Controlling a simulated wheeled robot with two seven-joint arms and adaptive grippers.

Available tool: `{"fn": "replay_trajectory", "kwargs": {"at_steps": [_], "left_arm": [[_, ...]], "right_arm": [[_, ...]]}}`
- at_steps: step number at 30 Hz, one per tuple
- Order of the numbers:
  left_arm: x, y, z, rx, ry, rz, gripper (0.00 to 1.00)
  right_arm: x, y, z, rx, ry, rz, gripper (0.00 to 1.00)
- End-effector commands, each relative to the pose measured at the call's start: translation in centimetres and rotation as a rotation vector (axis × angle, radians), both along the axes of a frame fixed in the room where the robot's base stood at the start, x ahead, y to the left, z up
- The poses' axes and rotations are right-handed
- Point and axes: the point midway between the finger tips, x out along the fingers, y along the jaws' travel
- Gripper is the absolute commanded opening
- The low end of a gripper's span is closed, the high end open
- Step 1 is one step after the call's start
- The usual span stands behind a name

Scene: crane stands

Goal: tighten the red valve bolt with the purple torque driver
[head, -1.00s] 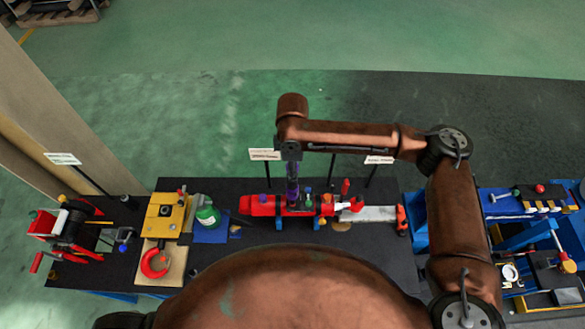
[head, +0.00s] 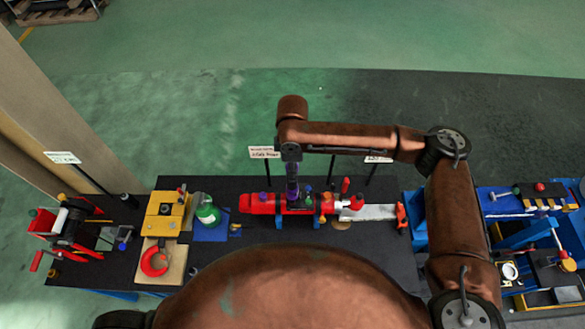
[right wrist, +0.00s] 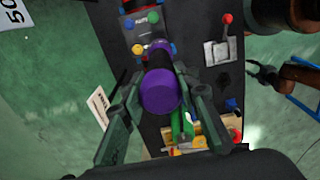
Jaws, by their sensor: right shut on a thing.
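The purple torque driver (head: 292,188) stands roughly upright over the long red body (head: 258,207) on the black bench. My right gripper (right wrist: 160,78) is shut on the driver, whose round purple end (right wrist: 160,91) shows between the fingers. The driver's lower tip is hidden, so I cannot tell whether it touches a bolt. I cannot pick out the red valve bolt for sure; a red upright piece (head: 345,186) stands right of the driver. In the right wrist view, a dark gripper (right wrist: 262,77) on a brown arm, seemingly my left, is at the right.
A green bottle (head: 208,213), a yellow block (head: 163,214) and a red ring (head: 155,262) are left of the red body. A red winch-like stand (head: 68,228) is at far left. Signs on posts (head: 263,152) rise behind the bench. A blue stand (head: 535,240) is at right.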

Motion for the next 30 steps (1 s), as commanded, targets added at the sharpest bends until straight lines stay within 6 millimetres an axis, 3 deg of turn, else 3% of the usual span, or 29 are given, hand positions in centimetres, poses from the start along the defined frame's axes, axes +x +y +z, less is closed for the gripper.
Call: {"fn": "replay_trajectory", "kwargs": {"at_steps": [30], "left_arm": [[-0.01,-0.02,0.6,0.0,0.0,0.0,0.4]], "right_arm": [[0.07,0.08,-0.24,0.002,-0.003,0.0,0.0]]}}
